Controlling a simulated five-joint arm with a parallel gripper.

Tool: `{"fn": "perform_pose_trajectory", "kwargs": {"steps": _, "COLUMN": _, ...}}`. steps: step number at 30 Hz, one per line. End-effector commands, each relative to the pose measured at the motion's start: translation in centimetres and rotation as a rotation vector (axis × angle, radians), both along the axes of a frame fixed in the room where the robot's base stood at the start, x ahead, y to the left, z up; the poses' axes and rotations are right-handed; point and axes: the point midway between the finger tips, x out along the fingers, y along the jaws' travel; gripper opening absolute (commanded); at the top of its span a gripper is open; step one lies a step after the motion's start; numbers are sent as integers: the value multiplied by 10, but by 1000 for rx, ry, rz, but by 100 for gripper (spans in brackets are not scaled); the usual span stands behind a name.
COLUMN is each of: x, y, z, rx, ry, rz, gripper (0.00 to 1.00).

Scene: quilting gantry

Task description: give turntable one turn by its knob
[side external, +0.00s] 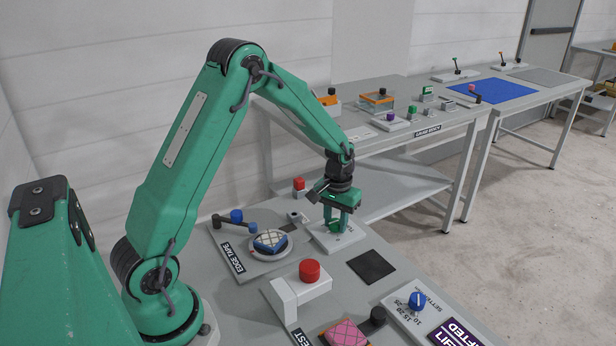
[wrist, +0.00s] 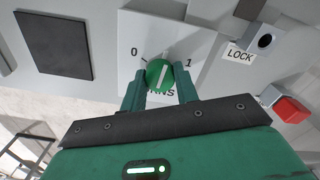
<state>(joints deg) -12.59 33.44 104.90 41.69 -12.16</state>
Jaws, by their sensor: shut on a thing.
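A green dial knob (wrist: 160,73) sits on a white plate marked 0 and 1, with a partly covered word below it. My gripper (wrist: 160,88) has one finger on each side of the knob and is shut on it. A pale line crosses the knob's face; I cannot tell exactly which mark it points at. In the side external view my gripper (side external: 342,218) reaches down onto the white plate (side external: 328,240) and mostly hides the knob. To its left is a round turntable (side external: 262,256) bearing a blue-and-white patterned piece (side external: 270,240), beside an EDGE TAPE label.
A dark arm with a blue knob (side external: 237,215) stands beside the turntable. A red button (side external: 309,270) on a white block and a dark square pad (side external: 371,266) are nearer. A LOCK label (wrist: 239,55), a dark round socket (wrist: 265,40) and a red block (wrist: 291,109) lie right of the plate.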

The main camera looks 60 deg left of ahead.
Motion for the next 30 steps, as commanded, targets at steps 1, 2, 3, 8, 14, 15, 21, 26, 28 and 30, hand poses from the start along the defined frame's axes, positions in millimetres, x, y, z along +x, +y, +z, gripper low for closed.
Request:
{"fn": "perform_pose_trajectory", "kwargs": {"steps": 1, "x": 1, "y": 0, "z": 0, "rx": 1, "ry": -2, "rz": -43, "gripper": 7}}
{"fn": "perform_pose_trajectory", "kwargs": {"steps": 2, "x": 1, "y": 0, "z": 0, "rx": 1, "ry": -2, "rz": -71, "gripper": 7}}
{"fn": "perform_pose_trajectory", "kwargs": {"steps": 3, "x": 1, "y": 0, "z": 0, "rx": 1, "ry": -2, "rz": -109, "gripper": 7}}
{"fn": "perform_pose_trajectory", "kwargs": {"steps": 8, "x": 1, "y": 0, "z": 0, "rx": 1, "ry": -2, "rz": -261, "gripper": 7}}
{"fn": "perform_pose_trajectory", "kwargs": {"steps": 14, "x": 1, "y": 0, "z": 0, "rx": 1, "ry": -2, "rz": -451, "gripper": 7}}
{"fn": "perform_pose_trajectory", "kwargs": {"steps": 15, "x": 1, "y": 0, "z": 0, "rx": 1, "ry": -3, "rz": -489, "gripper": 7}}
{"fn": "perform_pose_trajectory", "kwargs": {"steps": 21, "x": 1, "y": 0, "z": 0, "rx": 1, "ry": -3, "rz": -673, "gripper": 7}}
{"fn": "perform_pose_trajectory", "kwargs": {"steps": 26, "x": 1, "y": 0, "z": 0, "rx": 2, "ry": -2, "rz": -797, "gripper": 7}}
{"fn": "perform_pose_trajectory", "kwargs": {"steps": 28, "x": 1, "y": 0, "z": 0, "rx": 2, "ry": -2, "rz": -839, "gripper": 7}}
{"fn": "perform_pose_trajectory", "kwargs": {"steps": 30, "x": 1, "y": 0, "z": 0, "rx": 2, "ry": -2, "rz": -876, "gripper": 7}}
